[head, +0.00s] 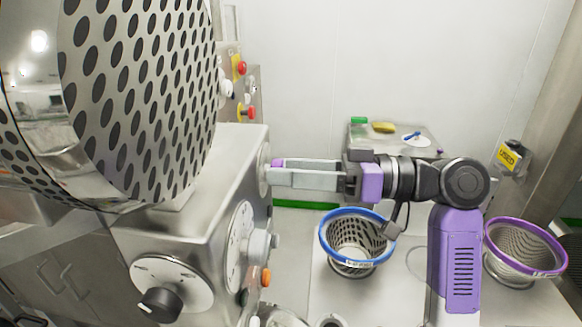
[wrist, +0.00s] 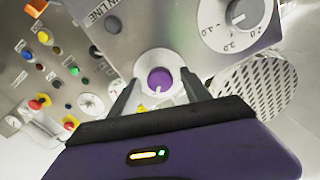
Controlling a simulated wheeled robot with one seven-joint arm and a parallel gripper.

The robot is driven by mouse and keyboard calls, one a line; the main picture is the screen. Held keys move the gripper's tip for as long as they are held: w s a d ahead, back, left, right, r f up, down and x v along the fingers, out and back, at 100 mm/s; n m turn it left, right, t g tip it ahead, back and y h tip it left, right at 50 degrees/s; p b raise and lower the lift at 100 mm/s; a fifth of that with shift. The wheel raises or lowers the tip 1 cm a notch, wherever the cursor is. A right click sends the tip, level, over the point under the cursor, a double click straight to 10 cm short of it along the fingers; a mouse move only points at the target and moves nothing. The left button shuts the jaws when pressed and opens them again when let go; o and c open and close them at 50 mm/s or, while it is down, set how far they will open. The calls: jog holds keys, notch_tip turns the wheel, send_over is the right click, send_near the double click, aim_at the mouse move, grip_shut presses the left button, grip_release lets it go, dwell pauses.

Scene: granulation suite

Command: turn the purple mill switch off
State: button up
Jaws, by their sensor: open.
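The purple mill switch (wrist: 160,80) is a round knob on a pale round plate, set in the grey machine face in the wrist view. A light pointer mark shows near its lower edge. My gripper (wrist: 160,88) is open, with one dark finger on each side of the knob; I cannot tell whether they touch it. In the head view my gripper (head: 272,178) reaches left to the machine's side face, where a bit of purple (head: 278,163) shows beside the fingertips. The rest of the knob is hidden there.
A large perforated drum (head: 140,90) stands at the left above the grey housing (head: 190,230). A black-knobbed dial (head: 160,300) is on its front. Coloured buttons (wrist: 45,70) crowd the panel's left.

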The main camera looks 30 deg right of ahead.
grip_shut()
jog(key=shift+f+n+b, duration=0.15)
jog(key=shift+n+b, duration=0.15)
jog(key=shift+b, duration=0.4)
jog(key=shift+n+b, duration=8.6)
jog(key=shift+b, duration=2.8)
grip_release()
